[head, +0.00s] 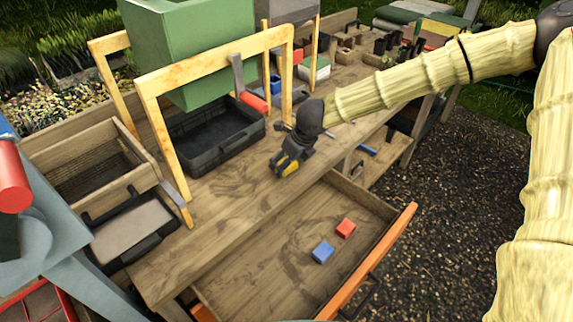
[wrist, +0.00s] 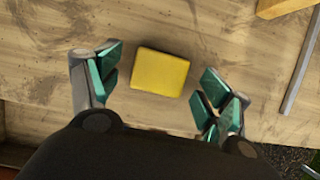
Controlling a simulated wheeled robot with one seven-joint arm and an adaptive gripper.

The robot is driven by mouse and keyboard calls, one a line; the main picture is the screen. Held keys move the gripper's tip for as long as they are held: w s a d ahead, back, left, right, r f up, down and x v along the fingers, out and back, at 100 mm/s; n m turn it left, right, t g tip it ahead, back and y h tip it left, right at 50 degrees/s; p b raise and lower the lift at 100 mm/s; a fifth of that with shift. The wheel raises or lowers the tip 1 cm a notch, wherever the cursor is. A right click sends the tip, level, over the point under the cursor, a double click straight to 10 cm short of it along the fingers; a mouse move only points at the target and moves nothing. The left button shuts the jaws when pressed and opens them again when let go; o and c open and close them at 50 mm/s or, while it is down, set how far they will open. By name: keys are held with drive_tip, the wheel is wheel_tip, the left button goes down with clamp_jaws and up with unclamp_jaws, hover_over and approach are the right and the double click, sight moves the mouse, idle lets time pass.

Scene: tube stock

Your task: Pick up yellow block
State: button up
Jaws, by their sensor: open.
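The yellow block (wrist: 160,74) lies on the wooden bench top. In the wrist view it sits between and slightly beyond the teal-padded fingers of my gripper (wrist: 160,84), with a gap on each side. My gripper is open and holds nothing. In the head view my gripper (head: 288,165) is low over the bench near its front edge, and a small part of the yellow block (head: 289,169) shows beside the fingers, the rest being hidden by them.
Below the bench top an open drawer (head: 245,283) holds a red block (head: 345,228) and a blue block (head: 322,251). A black crate (head: 213,143) stands behind my gripper under a wooden frame (head: 168,150). A wooden box (head: 95,165) stands at the left. Bare bench lies left of my gripper.

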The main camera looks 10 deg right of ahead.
drive_tip(key=shift+w+a+f, duration=0.1)
drive_tip(key=shift+w+f, duration=0.05)
drive_tip(key=shift+f, duration=0.35)
drive_tip(key=c, duration=1.1)
